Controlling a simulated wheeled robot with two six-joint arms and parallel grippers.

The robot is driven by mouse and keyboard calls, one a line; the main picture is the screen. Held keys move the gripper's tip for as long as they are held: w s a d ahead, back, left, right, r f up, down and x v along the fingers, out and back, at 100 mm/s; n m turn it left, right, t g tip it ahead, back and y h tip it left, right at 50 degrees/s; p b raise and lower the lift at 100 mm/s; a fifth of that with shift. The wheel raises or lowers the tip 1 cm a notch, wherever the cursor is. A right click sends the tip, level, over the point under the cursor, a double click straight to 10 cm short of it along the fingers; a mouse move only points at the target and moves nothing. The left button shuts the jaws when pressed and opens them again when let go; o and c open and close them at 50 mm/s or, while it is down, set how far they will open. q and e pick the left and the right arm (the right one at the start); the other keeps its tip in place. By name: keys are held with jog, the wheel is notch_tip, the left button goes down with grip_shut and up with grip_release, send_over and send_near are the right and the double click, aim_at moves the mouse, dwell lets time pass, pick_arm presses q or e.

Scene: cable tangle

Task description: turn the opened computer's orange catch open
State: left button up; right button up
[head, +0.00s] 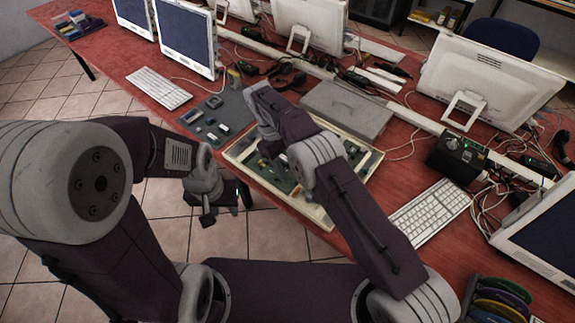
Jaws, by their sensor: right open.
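The opened computer (326,217) is a shallow cream case with green boards inside, lying on the red table near its front edge. My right arm crosses over it and hides much of its middle. I cannot make out the orange catch. My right gripper (270,148) is over the case's left part, open, mostly hidden by its own wrist. My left gripper (226,196) hangs in front of the table edge, left of the case and apart from it. It is small and dark here, and I cannot tell whether its fingers are apart.
A grey flat panel (346,110) lies behind the case. A grey mat (232,107) with small parts lies to its left. Keyboards (430,212), monitors (490,75), a black box (457,157) and loose cables crowd the right and back. Tiled floor is free in front.

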jog(key=shift+v, duration=0.85)
jog(key=shift+s, duration=0.1)
